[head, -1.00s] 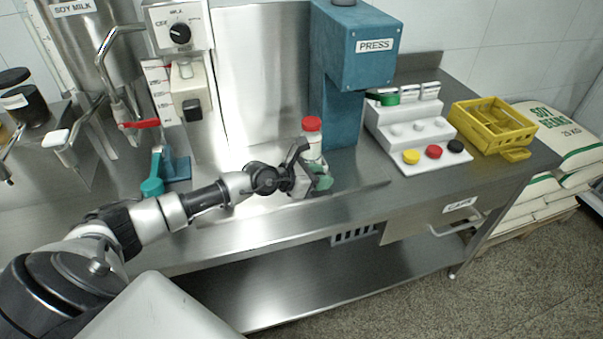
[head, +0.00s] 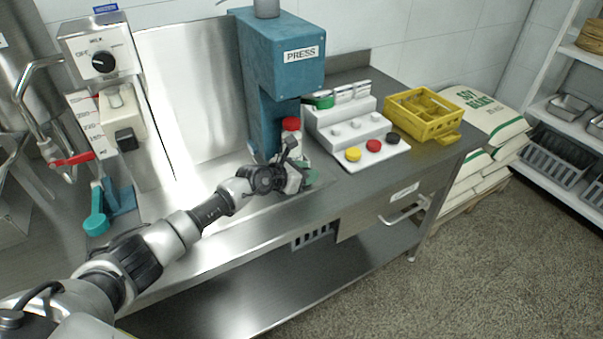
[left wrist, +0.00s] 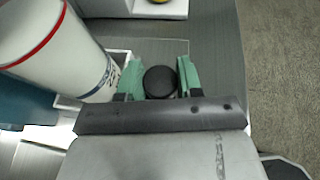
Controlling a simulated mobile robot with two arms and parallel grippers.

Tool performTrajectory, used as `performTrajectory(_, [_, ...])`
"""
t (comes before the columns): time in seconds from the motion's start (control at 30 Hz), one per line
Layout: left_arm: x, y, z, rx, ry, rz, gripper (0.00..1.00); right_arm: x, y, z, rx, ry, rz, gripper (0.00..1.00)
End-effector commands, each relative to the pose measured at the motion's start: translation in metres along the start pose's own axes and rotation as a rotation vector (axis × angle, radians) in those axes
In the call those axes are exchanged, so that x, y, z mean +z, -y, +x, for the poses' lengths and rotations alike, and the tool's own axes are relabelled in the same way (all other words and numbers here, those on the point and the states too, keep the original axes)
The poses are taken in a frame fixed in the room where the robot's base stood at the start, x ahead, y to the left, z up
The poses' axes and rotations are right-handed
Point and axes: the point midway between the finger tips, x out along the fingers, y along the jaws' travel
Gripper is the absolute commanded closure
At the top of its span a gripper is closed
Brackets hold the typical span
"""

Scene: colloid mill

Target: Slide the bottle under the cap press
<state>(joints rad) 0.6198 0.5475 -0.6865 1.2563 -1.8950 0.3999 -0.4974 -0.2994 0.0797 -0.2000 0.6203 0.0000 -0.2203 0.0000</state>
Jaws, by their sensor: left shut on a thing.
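In the left wrist view the white bottle (left wrist: 48,45), with a red line and a blue band, leans large at the upper left. The left gripper's green fingers (left wrist: 160,80) are shut on a dark round knob (left wrist: 160,82) beside the bottle. My right gripper is not in view.
A white stepped rack (head: 345,125) with yellow, red, black and green caps stands close right of the bottle. A yellow crate (head: 425,112) is beyond it. A teal handle (head: 97,215) and the milk dispenser (head: 105,75) are at the left. The table front is clear.

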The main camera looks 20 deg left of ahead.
Motion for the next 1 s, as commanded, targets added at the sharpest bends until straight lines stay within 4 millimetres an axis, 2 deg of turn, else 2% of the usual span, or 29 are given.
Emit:
performTrajectory(0.3, [0.004,0.002,0.001,-0.002,0.009,-0.003,1.0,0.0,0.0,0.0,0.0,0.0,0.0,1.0])
performTrajectory(0.33, [0.004,0.002,0.001,-0.002,0.01,-0.003,0.61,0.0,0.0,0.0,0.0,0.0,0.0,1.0])
performTrajectory(0.4, [0.004,0.001,0.001,-0.002,0.009,-0.002,0.54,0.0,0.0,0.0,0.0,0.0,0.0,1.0])
performTrajectory(0.73, [0.002,0.0,-0.004,0.0,0.004,0.0,0.54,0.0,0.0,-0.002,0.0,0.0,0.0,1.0])
performTrajectory(0.87, [0.003,0.0,-0.022,0.0,0.003,0.002,0.54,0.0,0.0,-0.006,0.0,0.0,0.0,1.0])
performTrajectory(1.0, [0.002,0.001,-0.049,-0.001,0.002,0.002,0.54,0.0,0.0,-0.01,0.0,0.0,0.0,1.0])
